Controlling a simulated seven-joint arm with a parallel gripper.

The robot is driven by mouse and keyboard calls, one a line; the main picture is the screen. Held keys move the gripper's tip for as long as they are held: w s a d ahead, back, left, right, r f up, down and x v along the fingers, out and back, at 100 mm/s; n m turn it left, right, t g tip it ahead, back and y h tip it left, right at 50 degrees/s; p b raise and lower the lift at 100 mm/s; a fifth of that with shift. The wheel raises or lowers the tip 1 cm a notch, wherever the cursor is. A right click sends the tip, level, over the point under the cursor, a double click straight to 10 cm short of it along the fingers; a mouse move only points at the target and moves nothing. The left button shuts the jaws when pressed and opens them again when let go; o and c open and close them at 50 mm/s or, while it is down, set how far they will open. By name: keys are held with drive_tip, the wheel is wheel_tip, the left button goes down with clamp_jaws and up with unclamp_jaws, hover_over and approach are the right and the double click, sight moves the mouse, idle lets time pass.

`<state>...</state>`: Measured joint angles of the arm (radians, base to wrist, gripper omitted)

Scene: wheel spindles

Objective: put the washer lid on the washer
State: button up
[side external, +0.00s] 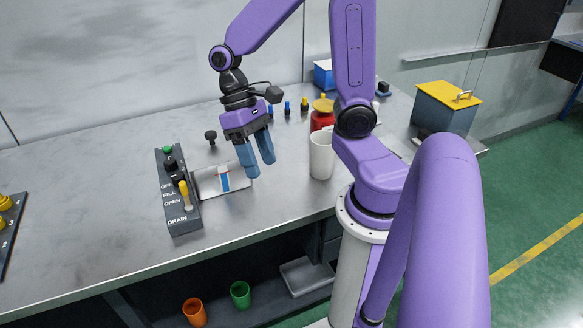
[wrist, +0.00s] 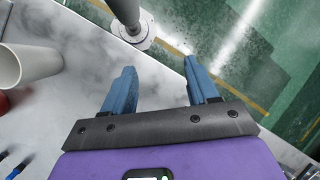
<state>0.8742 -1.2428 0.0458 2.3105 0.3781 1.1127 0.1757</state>
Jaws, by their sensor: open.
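A grey box (side external: 445,113) at the right of the bench looks like the washer. A flat yellow lid (side external: 447,93) with a metal handle (side external: 462,96) lies on top of it; I cannot tell how well it is seated. My gripper (side external: 261,169) is open and empty, with its blue fingers pointing down above the bench, well left of the box. In the wrist view the gripper (wrist: 159,64) has nothing between its fingers. Neither box nor lid can be made out there.
A white cup (side external: 321,158) stands right of my gripper, near a red container (side external: 322,116) with a yellow top. A labelled control panel (side external: 178,190) stands to the left. Blue and yellow pegs stand behind. Orange (side external: 195,312) and green (side external: 240,294) cups sit below the bench.

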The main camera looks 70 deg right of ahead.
drive_tip(key=s+a+r+n+t+h, duration=0.1)
drive_tip(key=s+n+t, duration=0.3)
drive_tip(key=s+n, duration=0.4)
drive_tip(key=a+n+h, duration=0.1)
drive_tip(key=n, duration=0.4)
drive_tip(key=shift+a+t, duration=0.25)
drive_tip(key=shift+t, duration=0.15)
drive_tip(key=shift+r, duration=0.1)
idle(0.4)
